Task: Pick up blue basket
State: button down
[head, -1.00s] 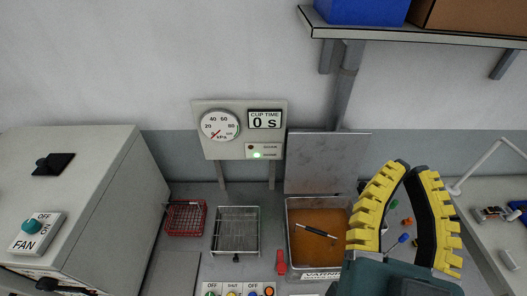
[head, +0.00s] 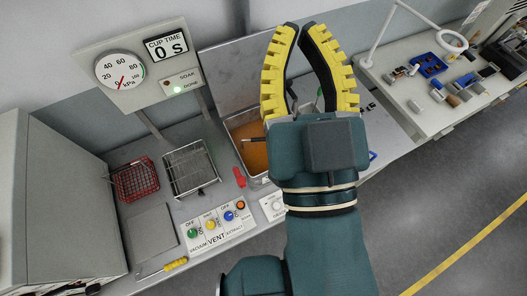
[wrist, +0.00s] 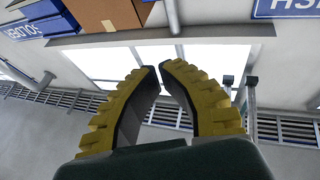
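I cannot make out a blue basket in either current view. A red wire basket (head: 133,180) and a silver wire basket (head: 190,168) sit on the bench at the left of the head view. My gripper (head: 299,27) is raised in front of the bench, its yellow-ribbed fingers pointing up in the picture. In the wrist view my gripper (wrist: 160,68) shows a narrow gap between the curved fingertips, with nothing held. It is apart from both baskets. My arm and gripper hide part of the bench behind them.
An amber-filled tank (head: 250,145) with a raised lid is behind my gripper. A gauge panel (head: 140,70) stands above the baskets, and a button panel (head: 217,230) lies in front. A second bench (head: 405,85) at right holds a blue tray (head: 450,68). Open floor is at lower right.

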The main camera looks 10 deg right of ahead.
dwell(0.4)
jog(key=c, duration=0.9)
grip_release()
